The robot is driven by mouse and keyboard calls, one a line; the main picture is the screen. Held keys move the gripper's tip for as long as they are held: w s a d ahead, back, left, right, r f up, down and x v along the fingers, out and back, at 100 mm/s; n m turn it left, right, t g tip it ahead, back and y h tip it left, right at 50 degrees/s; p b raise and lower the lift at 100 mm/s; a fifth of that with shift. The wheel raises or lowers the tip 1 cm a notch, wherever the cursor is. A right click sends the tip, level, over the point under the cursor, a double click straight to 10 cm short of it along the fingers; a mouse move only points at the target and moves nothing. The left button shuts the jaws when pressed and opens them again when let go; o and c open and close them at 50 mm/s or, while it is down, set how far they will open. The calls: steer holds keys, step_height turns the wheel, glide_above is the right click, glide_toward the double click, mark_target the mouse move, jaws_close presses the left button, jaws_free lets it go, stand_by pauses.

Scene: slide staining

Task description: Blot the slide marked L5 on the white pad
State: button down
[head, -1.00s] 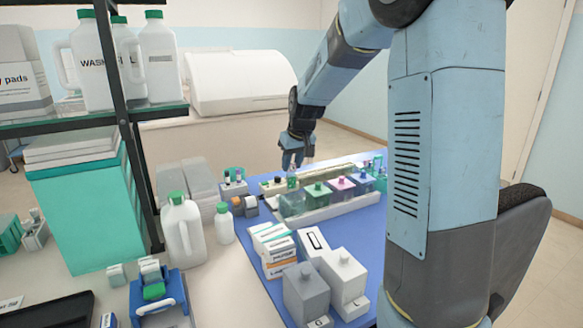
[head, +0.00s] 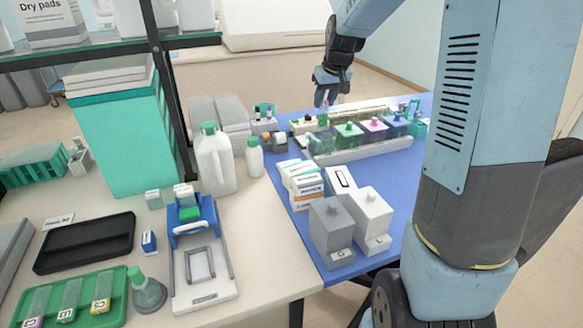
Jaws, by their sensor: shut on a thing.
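My gripper (head: 326,102) is at the far side of the blue mat, above the back of the row of lidded jars. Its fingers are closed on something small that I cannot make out. Three slides with end labels lie in a green tray (head: 120,316) at the lower left: one (head: 36,302), a second (head: 70,298) and a third with a yellow label (head: 103,292). Their marks are too small to read surely, so I cannot tell which slide is L5.
Coloured-lid jars (head: 347,134) stand in a row on the blue mat (head: 300,235). Two grey-white canisters (head: 333,232) and some boxes (head: 305,185) stand nearer. A white jug (head: 214,162) and a shelf post (head: 165,80) stand left. A black tray (head: 85,243) lies at left.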

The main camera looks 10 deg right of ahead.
steer(key=s+a+f, duration=0.2)
steer(key=a, duration=0.3)
steer(key=s+a+f, duration=0.2)
steer(key=a+f, duration=0.1)
steer(key=a, duration=0.2)
steer(key=shift+s+a+f, duration=0.25)
steer(key=shift+s+f, duration=0.05)
steer(key=shift+f, duration=0.1)
steer(key=shift+f, duration=1.8)
steer(key=shift+f, duration=0.55)
stand_by(2.7)
step_height(320, 180, up, 6)
stand_by(0.9)
